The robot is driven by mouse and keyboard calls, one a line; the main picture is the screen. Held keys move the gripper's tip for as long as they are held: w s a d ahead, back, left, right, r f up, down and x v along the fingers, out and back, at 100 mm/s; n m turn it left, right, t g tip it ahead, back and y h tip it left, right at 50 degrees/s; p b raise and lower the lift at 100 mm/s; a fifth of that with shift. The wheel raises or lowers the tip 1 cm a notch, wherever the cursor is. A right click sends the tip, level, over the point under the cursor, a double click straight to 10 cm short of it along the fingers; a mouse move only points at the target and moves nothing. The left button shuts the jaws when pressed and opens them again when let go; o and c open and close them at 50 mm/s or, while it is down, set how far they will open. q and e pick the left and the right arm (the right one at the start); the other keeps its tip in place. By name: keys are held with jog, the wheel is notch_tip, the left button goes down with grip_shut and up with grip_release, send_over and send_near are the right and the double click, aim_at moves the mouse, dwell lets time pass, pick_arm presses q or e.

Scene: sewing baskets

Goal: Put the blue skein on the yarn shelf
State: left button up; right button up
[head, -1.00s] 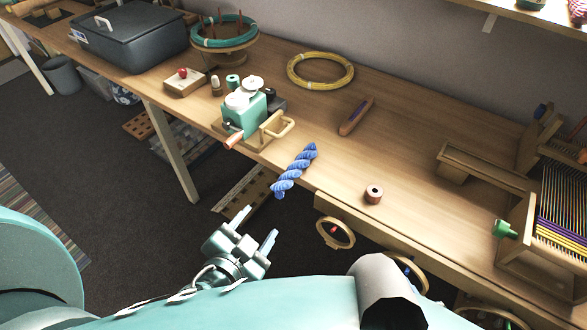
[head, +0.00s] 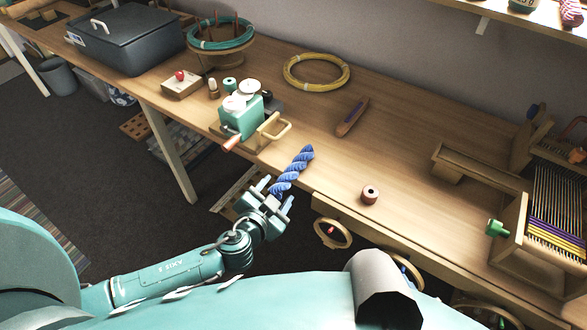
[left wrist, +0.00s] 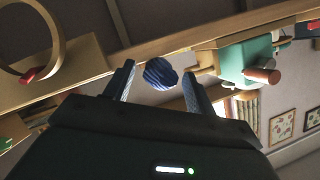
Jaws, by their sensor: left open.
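The blue skein (head: 292,171) is a twisted hank lying at the front edge of the table, its near end reaching to the edge. It also shows end-on in the left wrist view (left wrist: 160,73), between and beyond the fingertips. My left gripper (head: 275,197) is open and empty, just off the near end of the skein; in the left wrist view its two fingers (left wrist: 156,82) stand apart on either side of the skein. A wall shelf (head: 530,15) holding colored yarn pieces shows at the top right. My right gripper is not in view.
A teal winder (head: 240,117) with a wooden handle stands left of the skein. A wooden spool (head: 370,194) sits to its right, and a loom (head: 515,225) at far right. A yellow coil (head: 316,71) lies behind. Embroidery hoops (head: 332,232) hang below the table edge.

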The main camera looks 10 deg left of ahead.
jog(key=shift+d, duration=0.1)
pick_arm(q)
jog(key=shift+c, duration=0.7)
jog(key=c, duration=1)
notch_tip(320, 180, up, 9)
jog(key=shift+f+p, duration=0.1)
jog(key=shift+p, duration=0.85)
jog(key=shift+r, duration=0.6)
jog(key=s+a+r+n+y+p, duration=0.1)
jog(key=s+a+r+p, duration=0.1)
jog(key=s+a+r, duration=0.2)
notch_tip(320, 180, up, 7)
jog(key=s, duration=0.3)
jog(key=shift+a, duration=0.15)
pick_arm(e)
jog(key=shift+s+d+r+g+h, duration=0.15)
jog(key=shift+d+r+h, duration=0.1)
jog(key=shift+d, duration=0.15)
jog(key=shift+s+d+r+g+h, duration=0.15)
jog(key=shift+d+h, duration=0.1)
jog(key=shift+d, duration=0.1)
